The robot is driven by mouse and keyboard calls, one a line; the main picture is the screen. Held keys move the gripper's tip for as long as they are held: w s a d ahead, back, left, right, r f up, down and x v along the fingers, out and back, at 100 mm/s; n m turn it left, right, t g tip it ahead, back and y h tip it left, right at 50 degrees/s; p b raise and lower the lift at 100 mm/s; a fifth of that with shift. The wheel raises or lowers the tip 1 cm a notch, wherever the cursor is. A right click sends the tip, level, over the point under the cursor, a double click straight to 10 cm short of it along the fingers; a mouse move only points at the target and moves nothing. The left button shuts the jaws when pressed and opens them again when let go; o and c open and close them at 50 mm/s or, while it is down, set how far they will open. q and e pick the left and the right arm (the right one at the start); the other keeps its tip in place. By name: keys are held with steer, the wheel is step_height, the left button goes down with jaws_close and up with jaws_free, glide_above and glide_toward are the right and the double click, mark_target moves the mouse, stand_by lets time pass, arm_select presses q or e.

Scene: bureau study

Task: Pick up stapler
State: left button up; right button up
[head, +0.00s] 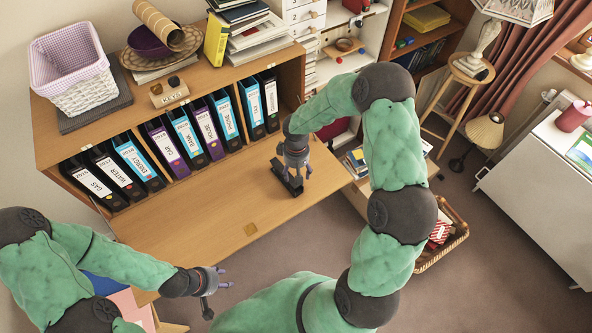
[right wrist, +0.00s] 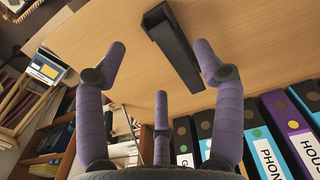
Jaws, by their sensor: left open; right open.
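A black stapler (head: 287,181) lies on the fold-down wooden desk top, near its right end. It also shows in the right wrist view as a long dark bar (right wrist: 172,45). My right gripper (head: 294,168) hangs just over the stapler and hides part of it. In the right wrist view its purple fingers (right wrist: 160,68) are spread and hold nothing. The stapler shows beyond the fingertips, nearer the right-hand finger; I cannot tell whether they touch. My left gripper (head: 221,285) is open and empty, in front of the desk's front edge, away from the stapler.
A row of labelled binders (head: 187,133) stands in the bureau behind the wooden desk top (head: 215,215). A pink-lined basket (head: 75,70) and books sit on the bureau top. A wicker basket (head: 445,245) stands on the floor at right. The desk top left of the stapler is clear.

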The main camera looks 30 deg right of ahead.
mark_target(297, 187)
step_height(297, 187, down, 9)
steer(key=b, duration=0.6)
steer(key=shift+r, duration=0.1)
steer(key=shift+s+f+b, duration=0.15)
steer(key=shift+f+b, duration=0.45)
steer(key=shift+s+a+f, duration=0.1)
steer(key=shift+s+f, duration=0.05)
steer(key=shift+f, duration=0.15)
steer(key=shift+c, duration=0.5)
steer(key=shift+r, duration=0.15)
steer(key=c, duration=1)
steer(key=shift+c, duration=0.6)
steer(key=shift+w+r, duration=0.1)
steer(key=shift+w, duration=0.2)
steer(key=shift+r, duration=0.15)
steer(key=shift+c, duration=0.2)
steer(key=shift+r+p, duration=2.15)
steer(key=shift+r, duration=1.25)
